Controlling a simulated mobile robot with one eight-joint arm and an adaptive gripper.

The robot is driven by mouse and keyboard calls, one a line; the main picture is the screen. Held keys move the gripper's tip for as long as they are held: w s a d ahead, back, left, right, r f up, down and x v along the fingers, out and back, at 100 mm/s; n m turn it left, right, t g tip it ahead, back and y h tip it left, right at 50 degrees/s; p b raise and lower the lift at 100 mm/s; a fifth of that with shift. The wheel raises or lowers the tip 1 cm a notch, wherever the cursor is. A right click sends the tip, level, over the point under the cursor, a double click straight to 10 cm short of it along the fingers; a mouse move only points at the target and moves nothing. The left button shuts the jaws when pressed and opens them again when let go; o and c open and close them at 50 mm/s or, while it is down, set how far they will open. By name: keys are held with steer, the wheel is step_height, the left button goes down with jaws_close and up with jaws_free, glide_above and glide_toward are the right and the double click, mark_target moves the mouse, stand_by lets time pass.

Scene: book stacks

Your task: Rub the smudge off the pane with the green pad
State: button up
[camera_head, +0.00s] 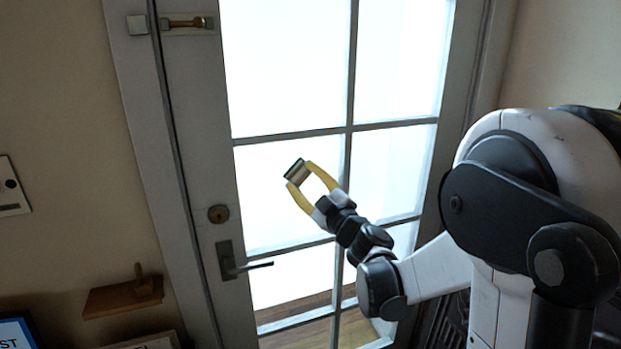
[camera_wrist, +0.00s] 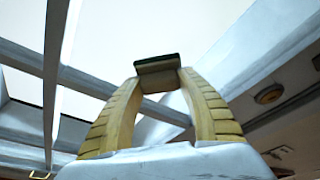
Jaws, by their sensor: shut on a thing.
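My gripper (camera_head: 303,174) has yellow fingers shut on a small block-like pad (camera_head: 296,171), tan on its near side with a dark green face turned away from the gripper. In the wrist view the pad (camera_wrist: 157,66) sits between the fingertips, its dark green edge outermost. The pane (camera_head: 284,190) is bright, nearly white glass in a gridded door, and it lies behind the gripper in the head view. I cannot tell whether the pad touches the glass. No smudge can be made out on the bright glass.
The grey door frame has a lever handle (camera_head: 238,262) and a brass lock (camera_head: 218,214) left of the pane, and a bolt (camera_head: 188,22) above. A small wooden shelf (camera_head: 123,297) is on the wall at lower left. Door bars (camera_head: 290,136) border the pane.

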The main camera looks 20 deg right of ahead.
steer(key=shift+a, duration=1.05)
steer(key=shift+s, duration=0.5)
steer(key=shift+c, duration=0.4)
steer(key=shift+s, duration=2.4)
steer(key=s, duration=0.3)
